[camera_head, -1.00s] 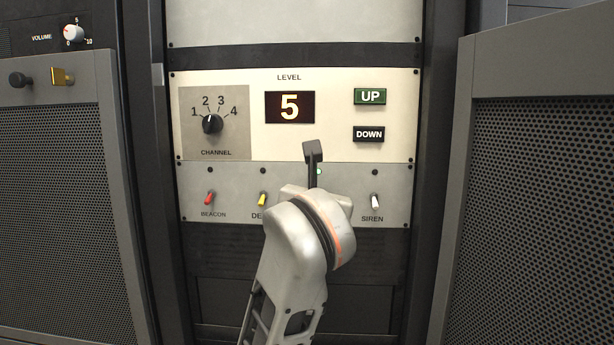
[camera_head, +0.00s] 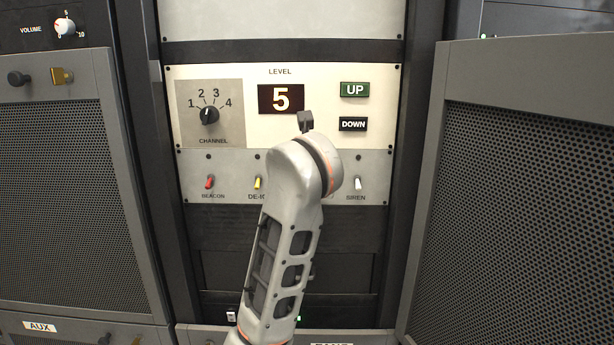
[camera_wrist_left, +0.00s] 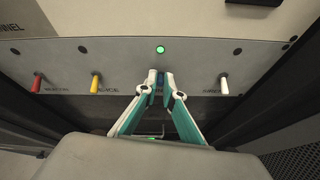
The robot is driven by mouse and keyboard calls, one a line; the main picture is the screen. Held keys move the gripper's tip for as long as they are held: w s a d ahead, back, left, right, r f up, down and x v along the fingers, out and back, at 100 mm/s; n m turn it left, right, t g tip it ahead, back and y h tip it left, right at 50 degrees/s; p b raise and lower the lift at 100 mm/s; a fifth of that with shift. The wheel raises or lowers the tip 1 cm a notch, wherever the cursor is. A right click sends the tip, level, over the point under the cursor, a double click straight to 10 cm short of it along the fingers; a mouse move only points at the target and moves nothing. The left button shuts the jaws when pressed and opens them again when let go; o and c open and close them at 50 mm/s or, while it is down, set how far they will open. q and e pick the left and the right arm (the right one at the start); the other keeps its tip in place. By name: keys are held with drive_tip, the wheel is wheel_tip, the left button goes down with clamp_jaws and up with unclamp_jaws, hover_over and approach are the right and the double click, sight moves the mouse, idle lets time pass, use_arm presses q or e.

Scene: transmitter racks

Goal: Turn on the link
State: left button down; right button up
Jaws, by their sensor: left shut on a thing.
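A grey strip panel (camera_head: 228,165) carries a row of small toggle switches. The red beacon switch (camera_head: 209,182), the yellow de-icing switch (camera_head: 257,182) and the white siren switch (camera_head: 358,183) show beside my arm. My left gripper (camera_wrist_left: 161,86) is shut on a blue switch (camera_wrist_left: 160,76) between the yellow and white ones. Its label is hidden by the fingers, and my arm hides it in the head view. The lamp (camera_wrist_left: 160,49) above it is lit green. The lamps above the neighbouring switches are dark. My right gripper is not in view.
Above the strip is a cream panel with a channel knob (camera_head: 209,115), a level display (camera_head: 281,99) reading 5, and UP (camera_head: 354,90) and DOWN (camera_head: 353,124) buttons. Perforated grey doors stand at left (camera_head: 70,190) and right (camera_head: 530,200).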

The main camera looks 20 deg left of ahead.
use_arm(q)
drive_tip(key=shift+f, duration=0.1)
drive_tip(key=c, duration=2.2)
unclamp_jaws()
drive_tip(key=shift+o, duration=0.2)
wheel_tip(320, 180, up, 10)
